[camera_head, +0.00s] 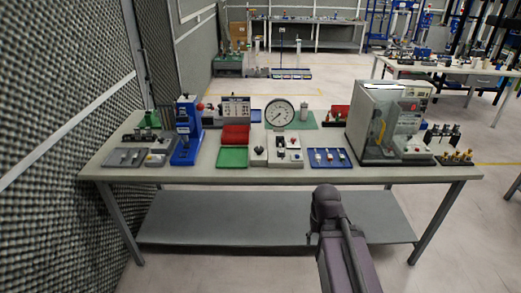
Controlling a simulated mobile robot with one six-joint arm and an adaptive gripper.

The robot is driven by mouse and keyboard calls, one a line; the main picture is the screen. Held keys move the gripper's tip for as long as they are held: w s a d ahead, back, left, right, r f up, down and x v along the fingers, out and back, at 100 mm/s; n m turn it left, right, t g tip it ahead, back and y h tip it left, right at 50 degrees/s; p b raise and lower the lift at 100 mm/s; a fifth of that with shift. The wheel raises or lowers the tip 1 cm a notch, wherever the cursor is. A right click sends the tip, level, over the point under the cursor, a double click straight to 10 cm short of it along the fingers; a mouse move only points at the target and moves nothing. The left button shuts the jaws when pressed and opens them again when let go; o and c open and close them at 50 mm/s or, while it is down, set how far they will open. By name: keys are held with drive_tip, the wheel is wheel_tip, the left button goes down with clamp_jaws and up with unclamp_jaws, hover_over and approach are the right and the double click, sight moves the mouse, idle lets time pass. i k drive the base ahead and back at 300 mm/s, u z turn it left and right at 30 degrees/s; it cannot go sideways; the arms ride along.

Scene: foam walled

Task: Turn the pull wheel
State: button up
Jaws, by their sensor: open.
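A dark purple arm link of mine rises from the bottom of the view in front of the bench. My gripper itself does not show, so nothing can be seen held.
A boxy machine with a clear front (378,121) stands on the bench's right. A green tray (232,157), a red bin (235,134) and a blue tray (330,158) sit along the middle. A foam wall (60,130) closes the left side.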

sight(258, 150)
drive_tip(key=z, duration=0.45)
drive_tip(key=i, duration=0.9)
drive_tip(key=u, duration=0.5)
